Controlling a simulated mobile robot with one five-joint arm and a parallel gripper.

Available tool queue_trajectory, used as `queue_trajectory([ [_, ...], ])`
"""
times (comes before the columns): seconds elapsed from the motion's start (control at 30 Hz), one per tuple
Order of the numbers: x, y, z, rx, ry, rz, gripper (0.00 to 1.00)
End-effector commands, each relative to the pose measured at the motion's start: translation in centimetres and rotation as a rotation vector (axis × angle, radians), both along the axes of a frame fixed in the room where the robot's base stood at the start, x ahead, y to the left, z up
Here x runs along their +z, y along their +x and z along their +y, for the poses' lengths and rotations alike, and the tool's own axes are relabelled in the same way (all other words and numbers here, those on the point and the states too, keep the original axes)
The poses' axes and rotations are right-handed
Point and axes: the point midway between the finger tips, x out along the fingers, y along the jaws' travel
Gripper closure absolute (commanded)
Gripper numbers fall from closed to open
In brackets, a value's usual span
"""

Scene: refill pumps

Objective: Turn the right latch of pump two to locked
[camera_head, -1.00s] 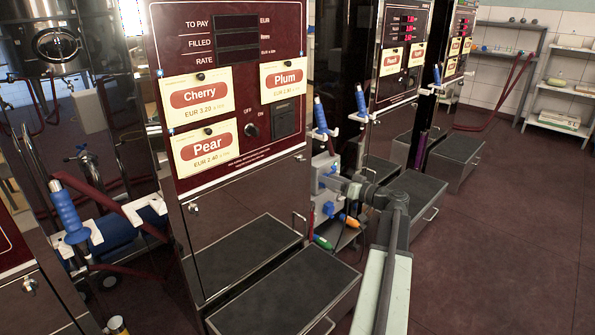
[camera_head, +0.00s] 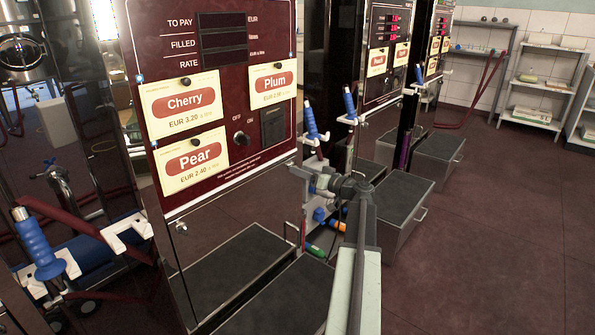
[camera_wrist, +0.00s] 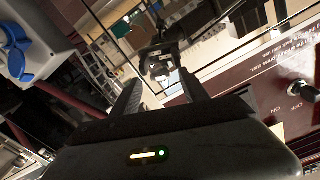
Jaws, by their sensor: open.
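A grey-white box (camera_wrist: 40,60) with blue latches (camera_wrist: 16,52) shows at the left edge of the wrist view. In the head view, blue latches (camera_head: 319,214) show beside the near pump (camera_head: 210,100), partly behind my arm. I cannot tell which pump is pump two or which latch is the right one. My gripper (camera_wrist: 160,92) is open, its two dark fingers apart and nothing held between them. A dark fitting with two round openings (camera_wrist: 159,66) shows beyond the fingertips. The blue latch is left of the fingers, apart from them.
A pump panel with a black OFF/ON knob (camera_wrist: 301,88) is at the right of the wrist view. Blue-handled nozzles (camera_head: 310,119) hang between the pumps. Black-topped steps (camera_head: 402,195) stand in front. The dark red floor (camera_head: 480,240) at right is clear.

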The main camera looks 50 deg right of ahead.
Motion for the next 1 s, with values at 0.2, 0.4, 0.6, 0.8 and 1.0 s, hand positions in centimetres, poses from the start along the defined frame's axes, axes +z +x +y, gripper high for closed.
queue_trajectory([
  [0.2,0.0,1.6,0.2,0.0,0.0,0.0,0.47],
  [0.4,0.0,1.6,0.2,0.001,0.0,0.0,0.5],
  [0.6,0.0,1.6,0.3,0.002,0.0,0.0,1.0],
  [0.8,0.0,1.8,0.6,0.008,0.009,0.001,1.0],
  [1.0,0.0,1.8,0.6,0.007,0.071,0.006,1.0],
])
